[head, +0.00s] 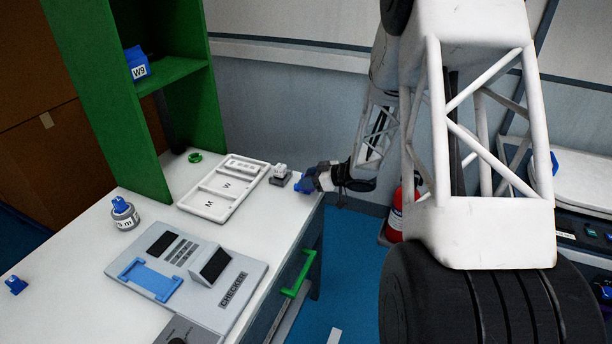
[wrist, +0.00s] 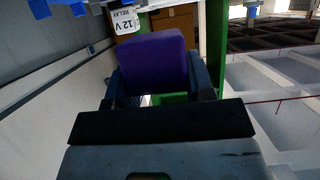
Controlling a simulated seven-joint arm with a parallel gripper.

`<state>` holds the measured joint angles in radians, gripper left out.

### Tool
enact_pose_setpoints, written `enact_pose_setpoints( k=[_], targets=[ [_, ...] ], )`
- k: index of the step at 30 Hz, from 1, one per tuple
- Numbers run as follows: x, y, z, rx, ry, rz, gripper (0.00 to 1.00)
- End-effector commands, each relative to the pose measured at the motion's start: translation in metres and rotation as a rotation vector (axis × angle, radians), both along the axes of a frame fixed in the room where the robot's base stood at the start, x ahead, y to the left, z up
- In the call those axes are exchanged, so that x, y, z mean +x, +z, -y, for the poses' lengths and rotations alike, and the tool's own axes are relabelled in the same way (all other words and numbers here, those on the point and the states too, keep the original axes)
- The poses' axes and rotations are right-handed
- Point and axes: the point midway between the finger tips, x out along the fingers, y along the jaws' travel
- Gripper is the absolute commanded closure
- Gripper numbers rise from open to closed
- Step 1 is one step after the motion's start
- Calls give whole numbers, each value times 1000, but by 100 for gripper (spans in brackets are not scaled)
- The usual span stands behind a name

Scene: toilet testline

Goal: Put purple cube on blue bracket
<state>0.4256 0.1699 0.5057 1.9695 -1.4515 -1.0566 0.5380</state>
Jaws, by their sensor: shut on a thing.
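The purple cube (wrist: 153,60) is between the two dark fingers of my gripper (wrist: 158,82) in the wrist view, and the fingers are shut on it. In the head view my gripper (head: 308,183) is at the right edge of the white table, just right of a small grey and white part. The cube cannot be told clearly from the blue fingertips there. The blue bracket (head: 150,279) is a light blue frame on the left part of the grey checker device (head: 236,294), well to the left and nearer than my gripper. Nothing is seen on it.
A white tray marked M and W (head: 190,207) lies mid-table. The grey and white part (head: 280,175) stands beside my gripper. A round jar with a blue top (head: 124,213) and a small blue piece (head: 16,285) are at left. A green shelf (head: 100,110) rises behind.

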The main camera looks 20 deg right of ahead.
Motion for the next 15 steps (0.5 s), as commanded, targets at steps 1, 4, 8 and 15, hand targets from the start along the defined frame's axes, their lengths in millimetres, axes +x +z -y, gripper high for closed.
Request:
enact_pose_setpoints(
  k=[1, 4, 8, 15],
  targets=[
    [9, -1, 2, -1, 0, 1, 81],
    [25, -3, 5, -1, 0, 1, 81],
    [45, -5, 10, 1, 0, 1, 81],
    [68, -6, 14, 0, 0, 1, 81]
  ],
)
